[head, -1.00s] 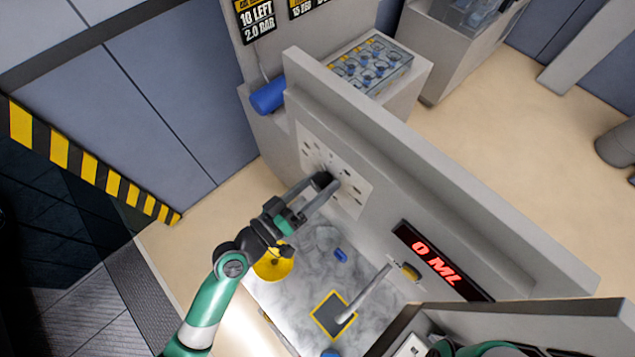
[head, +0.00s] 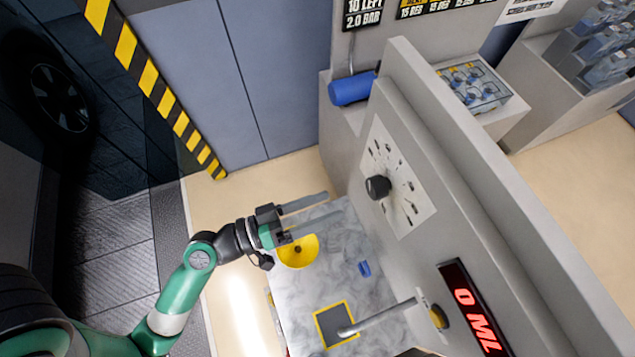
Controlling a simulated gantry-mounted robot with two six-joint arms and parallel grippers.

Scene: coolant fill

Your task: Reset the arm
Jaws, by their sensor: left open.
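My left gripper (head: 318,210) is open and empty, its two long grey fingers apart. It hangs over the grey marbled counter (head: 310,290), above and behind the yellow funnel-like dish (head: 298,251). The black knob (head: 378,187) on the white dial plate (head: 400,190) is to the right of the fingertips, with a clear gap between them. My left arm reaches in from the lower left, green and grey. My right gripper is not in view.
A small blue cap (head: 364,268) lies on the counter. A spout (head: 375,317) reaches over a yellow-edged dark square (head: 334,324). A yellow button (head: 437,315) and a red display (head: 472,308) reading 0 ML are on the grey panel. A blue cylinder (head: 352,88) is behind.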

